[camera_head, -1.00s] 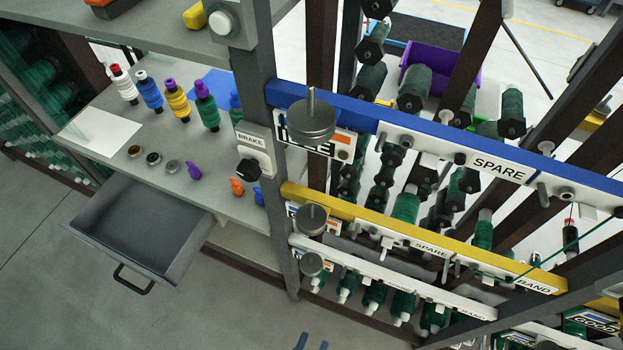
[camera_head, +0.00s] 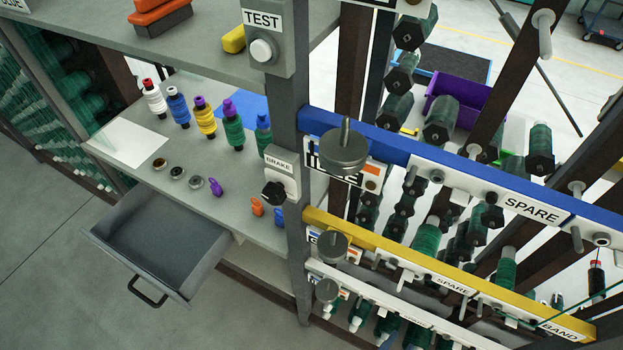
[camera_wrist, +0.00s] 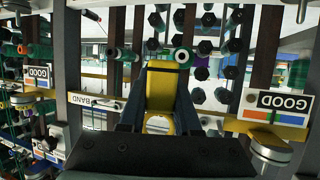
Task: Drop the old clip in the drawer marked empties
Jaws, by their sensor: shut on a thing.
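My gripper (camera_wrist: 160,110) shows only in the wrist view. Its two dark fingers are shut on a yellow piece (camera_wrist: 160,88) that looks like the clip. The lower part of the piece is partly hidden between the fingers. A grey drawer (camera_head: 165,242) is pulled open below the bench at the left in the head view, with its dark handle toward the viewer. Its inside looks bare, and I can read no label on it. The drawer is not recognisable in the wrist view, so I cannot tell its distance from my gripper.
Several coloured spools (camera_head: 205,118), small round caps and purple, orange and blue clips (camera_head: 257,206) stand on the bench (camera_head: 215,165). A post (camera_head: 298,240) and a rack with blue and yellow rails (camera_head: 400,245) stand to the right. The floor left of the drawer is clear.

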